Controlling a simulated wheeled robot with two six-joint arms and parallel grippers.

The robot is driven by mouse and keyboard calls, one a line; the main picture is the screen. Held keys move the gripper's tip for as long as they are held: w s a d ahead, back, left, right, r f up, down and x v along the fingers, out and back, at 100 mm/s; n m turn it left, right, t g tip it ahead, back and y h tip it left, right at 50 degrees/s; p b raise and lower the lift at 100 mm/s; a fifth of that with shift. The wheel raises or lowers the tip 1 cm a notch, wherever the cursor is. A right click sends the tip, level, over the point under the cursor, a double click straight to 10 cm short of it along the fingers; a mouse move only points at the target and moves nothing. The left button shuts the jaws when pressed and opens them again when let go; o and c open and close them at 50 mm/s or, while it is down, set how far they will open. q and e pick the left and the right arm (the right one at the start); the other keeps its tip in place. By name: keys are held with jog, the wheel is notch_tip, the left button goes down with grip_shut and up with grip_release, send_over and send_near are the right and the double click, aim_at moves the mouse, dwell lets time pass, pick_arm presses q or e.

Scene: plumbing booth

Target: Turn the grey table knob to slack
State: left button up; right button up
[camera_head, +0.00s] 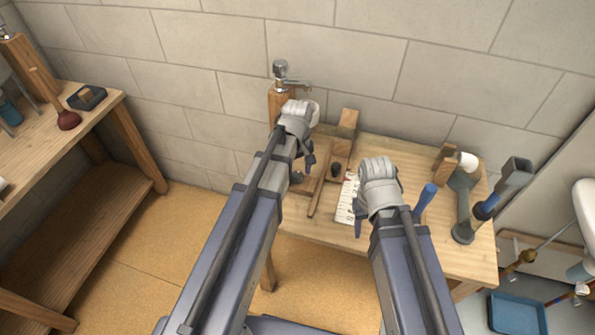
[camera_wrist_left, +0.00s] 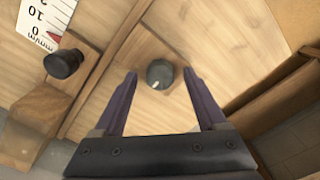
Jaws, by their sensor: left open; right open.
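The grey table knob (camera_wrist_left: 160,74) is round with a pale pointer line on its top. It sits on the light wood top between the fingertips of my left gripper (camera_wrist_left: 160,86) in the left wrist view. The fingers stand apart on either side of it, with gaps at both sides. In the head view my left gripper (camera_head: 306,160) is over the left part of the workbench, and the knob (camera_head: 297,177) shows just below it. My right gripper (camera_head: 358,212) is open and empty over the bench's middle front.
A black knob (camera_wrist_left: 63,64) on a wooden block stands beside a white scale (camera_wrist_left: 42,22) with a red pointer. A tap (camera_head: 283,75) is behind. A blue-handled tool (camera_head: 424,200) and grey pipe pieces (camera_head: 463,208) lie to the right.

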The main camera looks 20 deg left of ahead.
aim_at(297, 174)
pick_arm(q)
jog(key=shift+r, duration=0.1)
notch_tip(297, 174, up, 8)
jog(key=p, duration=0.8)
pick_arm(e)
notch_tip(297, 174, up, 8)
pick_arm(q)
jog(key=shift+f, duration=0.2)
pick_arm(e)
jog(key=shift+f, duration=0.15)
pick_arm(q)
jog(key=s+d+m+y, duration=0.1)
jog(key=s+d+m, duration=0.9)
jog(key=s+m, duration=0.2)
jog(key=shift+s+d+m, duration=0.25)
jog(key=shift+s+m, duration=0.05)
jog(key=shift+s, duration=0.75)
